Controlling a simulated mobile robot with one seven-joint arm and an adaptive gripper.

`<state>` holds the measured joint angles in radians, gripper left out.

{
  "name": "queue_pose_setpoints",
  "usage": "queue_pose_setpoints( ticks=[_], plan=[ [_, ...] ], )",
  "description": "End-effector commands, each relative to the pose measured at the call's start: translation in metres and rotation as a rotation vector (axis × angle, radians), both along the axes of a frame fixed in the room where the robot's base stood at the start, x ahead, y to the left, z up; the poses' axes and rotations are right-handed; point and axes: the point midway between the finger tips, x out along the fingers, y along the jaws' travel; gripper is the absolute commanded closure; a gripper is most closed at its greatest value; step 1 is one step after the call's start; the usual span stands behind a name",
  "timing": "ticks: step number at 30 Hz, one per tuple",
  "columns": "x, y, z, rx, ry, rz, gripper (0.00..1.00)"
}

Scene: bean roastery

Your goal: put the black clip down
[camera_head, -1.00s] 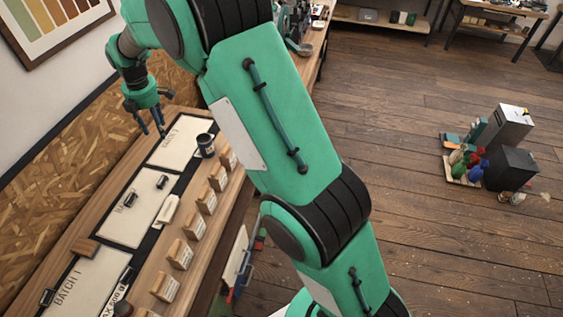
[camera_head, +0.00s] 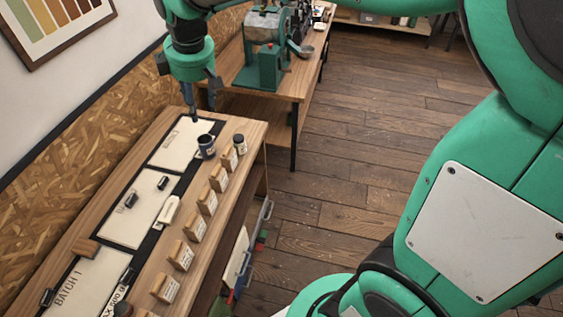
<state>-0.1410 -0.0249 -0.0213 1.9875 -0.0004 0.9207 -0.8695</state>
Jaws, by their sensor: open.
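My gripper (camera_head: 203,110) points down above the far end of the workbench, over the far pale sheet (camera_head: 172,146). Its fingers are apart, and I see no clip held between them. Two small black clips lie on the middle pale sheet: one (camera_head: 131,200) near its centre and one (camera_head: 162,183) nearer its right edge. I cannot tell which clip the task means.
A dark cup (camera_head: 206,146) and a small dark jar (camera_head: 240,143) stand near the gripper. A row of wooden blocks with pale labels (camera_head: 207,202) lines the bench's right side. A white scoop-like item (camera_head: 168,212) lies between. A green machine (camera_head: 262,60) stands on the bench behind.

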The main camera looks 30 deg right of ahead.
Motion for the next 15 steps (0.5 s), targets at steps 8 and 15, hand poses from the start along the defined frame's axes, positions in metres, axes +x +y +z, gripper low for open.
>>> queue_pose_setpoints(
  ticks=[8,15],
  plan=[
    [-0.071,-0.028,0.024,0.065,-0.044,-0.221,0.53],
    [-0.13,-0.047,0.031,0.128,-0.08,-0.41,0.53]
  ],
)
